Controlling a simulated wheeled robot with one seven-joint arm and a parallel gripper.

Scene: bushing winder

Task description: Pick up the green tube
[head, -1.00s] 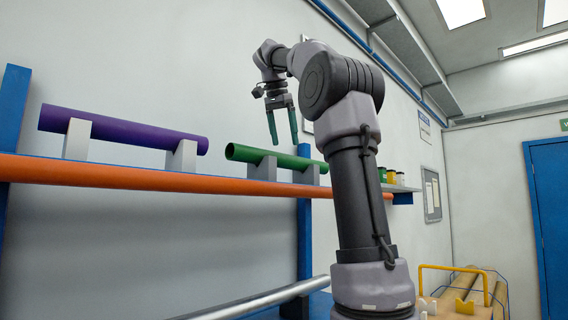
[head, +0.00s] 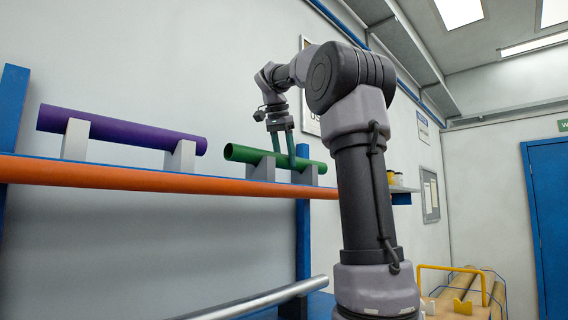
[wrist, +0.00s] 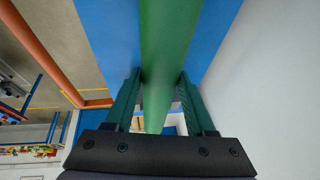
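The green tube (head: 240,153) lies level across two grey supports on the shelf in the head view. My gripper (head: 284,158) points down at its right half, between the two supports. In the wrist view the green tube (wrist: 166,40) runs from top to bottom between the two green fingers of my gripper (wrist: 161,76). One finger is on each side of it. The fingers are spread and close to the tube's sides; whether they touch it is hard to tell. The tube still rests on its supports.
A purple tube (head: 125,131) lies on its own supports to the left on the same shelf. An orange bar (head: 110,174) runs along the shelf front. A silver tube (head: 262,300) lies lower down. The white wall (wrist: 275,100) is close behind the green tube.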

